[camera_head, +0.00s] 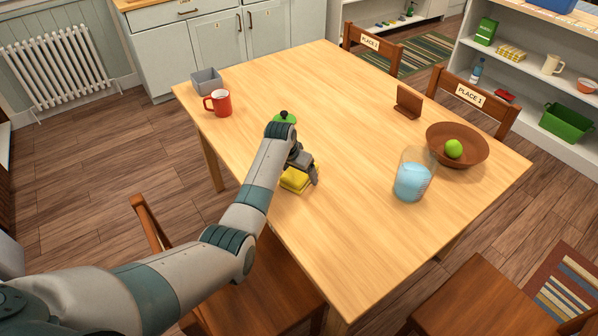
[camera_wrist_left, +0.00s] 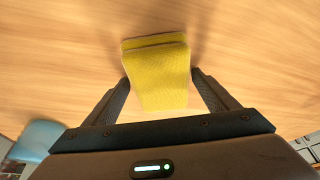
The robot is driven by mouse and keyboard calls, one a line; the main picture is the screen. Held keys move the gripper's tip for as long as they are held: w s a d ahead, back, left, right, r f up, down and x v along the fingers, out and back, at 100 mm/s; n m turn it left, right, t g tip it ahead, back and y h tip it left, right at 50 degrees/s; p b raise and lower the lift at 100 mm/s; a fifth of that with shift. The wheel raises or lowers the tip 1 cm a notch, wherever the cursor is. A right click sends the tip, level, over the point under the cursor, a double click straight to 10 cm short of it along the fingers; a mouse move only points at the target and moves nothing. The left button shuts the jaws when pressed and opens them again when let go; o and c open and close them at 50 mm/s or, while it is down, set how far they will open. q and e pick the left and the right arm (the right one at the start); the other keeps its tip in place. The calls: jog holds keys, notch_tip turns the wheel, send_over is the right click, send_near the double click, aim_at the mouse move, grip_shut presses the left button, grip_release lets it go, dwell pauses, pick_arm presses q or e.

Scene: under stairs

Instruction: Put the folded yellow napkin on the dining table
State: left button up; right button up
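The folded yellow napkin (camera_head: 296,180) is at the near left edge of the dining table (camera_head: 335,215), low over the top; I cannot tell if it touches the wood. My left gripper (camera_head: 308,172) points down at it and hides part of it. In the left wrist view the napkin (camera_wrist_left: 160,72) lies between the two fingers of my left gripper (camera_wrist_left: 160,78), with a fingertip against each side. The gripper looks closed on it. My right gripper is not in view.
A green-lidded item (camera_head: 284,118) is just behind my left wrist. A red mug (camera_head: 220,103) and grey box (camera_head: 207,80) stand at the far left corner. A glass (camera_head: 412,178), wooden bowl (camera_head: 470,152) and brown holder (camera_head: 408,101) stand right. The table's middle is clear.

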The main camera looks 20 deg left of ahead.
pick_arm(q)
jog(key=shift+r, duration=0.15)
jog(key=shift+v, duration=0.8)
jog(key=v, duration=1)
jog(key=shift+r+b, duration=0.25)
jog(key=shift+b, duration=0.15)
jog(key=shift+s, duration=0.15)
